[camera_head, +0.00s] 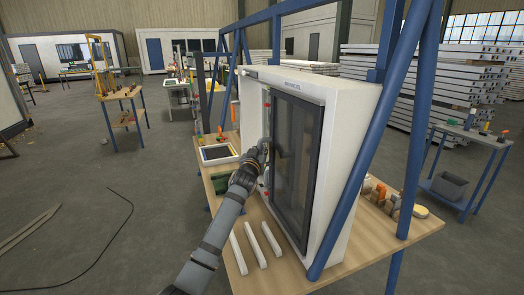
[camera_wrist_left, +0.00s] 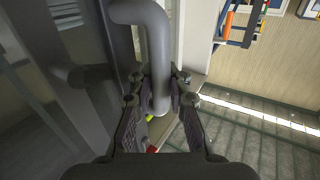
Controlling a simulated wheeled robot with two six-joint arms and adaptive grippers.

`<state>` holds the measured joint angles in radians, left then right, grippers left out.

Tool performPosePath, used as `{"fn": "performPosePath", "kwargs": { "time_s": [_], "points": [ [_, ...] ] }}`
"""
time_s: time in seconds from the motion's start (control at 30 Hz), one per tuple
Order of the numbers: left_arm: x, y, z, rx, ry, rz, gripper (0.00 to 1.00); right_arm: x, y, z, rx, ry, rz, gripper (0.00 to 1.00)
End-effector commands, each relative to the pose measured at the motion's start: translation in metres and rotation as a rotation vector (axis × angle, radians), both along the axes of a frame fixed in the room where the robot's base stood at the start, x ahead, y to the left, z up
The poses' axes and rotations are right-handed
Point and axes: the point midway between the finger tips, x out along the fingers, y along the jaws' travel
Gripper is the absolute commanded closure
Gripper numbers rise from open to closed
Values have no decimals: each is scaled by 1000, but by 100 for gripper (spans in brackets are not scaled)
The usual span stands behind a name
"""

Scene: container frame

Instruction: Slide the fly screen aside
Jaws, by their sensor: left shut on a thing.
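The fly screen (camera_head: 296,150) is a dark mesh panel in a black frame, upright in a thick white wall frame (camera_head: 345,150) on a wooden workbench. It covers the right part of the front opening, and a narrow pale strip shows to its left. My left gripper (camera_head: 263,150) reaches in from the left to the screen's left edge. In the left wrist view my left gripper (camera_wrist_left: 158,85) is shut on a grey bent bar handle (camera_wrist_left: 152,35), with one finger on each side. The dark screen (camera_wrist_left: 60,70) lies left of it there. My right gripper is not in view.
Blue steel posts (camera_head: 350,170) stand around the bench. A tablet-like panel (camera_head: 217,154) and a green tray lie at the bench's left. White bars (camera_head: 253,245) lie in front of the wall frame. Small objects (camera_head: 380,193) stand at right.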

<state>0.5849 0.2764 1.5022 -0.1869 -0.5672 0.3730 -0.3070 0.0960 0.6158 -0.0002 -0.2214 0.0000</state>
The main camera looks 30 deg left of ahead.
Motion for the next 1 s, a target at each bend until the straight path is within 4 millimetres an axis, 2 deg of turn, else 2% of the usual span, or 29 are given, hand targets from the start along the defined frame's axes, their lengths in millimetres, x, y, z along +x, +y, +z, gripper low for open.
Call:
{"fn": "performPosePath", "kwargs": {
  "time_s": [0.4, 0.43, 0.5, 0.83, 1.0],
  "points": [
    [0, -3, -6, -7, 8, -5, 100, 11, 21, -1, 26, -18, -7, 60],
    [0, -3, -6, -7, 8, -5, 80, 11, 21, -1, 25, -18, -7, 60],
    [0, -3, -5, -8, 6, -5, 74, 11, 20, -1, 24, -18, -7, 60],
    [-4, -3, -2, -4, 0, -5, 74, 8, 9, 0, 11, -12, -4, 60],
    [-32, -11, -3, -2, 1, -5, 74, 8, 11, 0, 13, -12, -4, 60]
  ]
}}
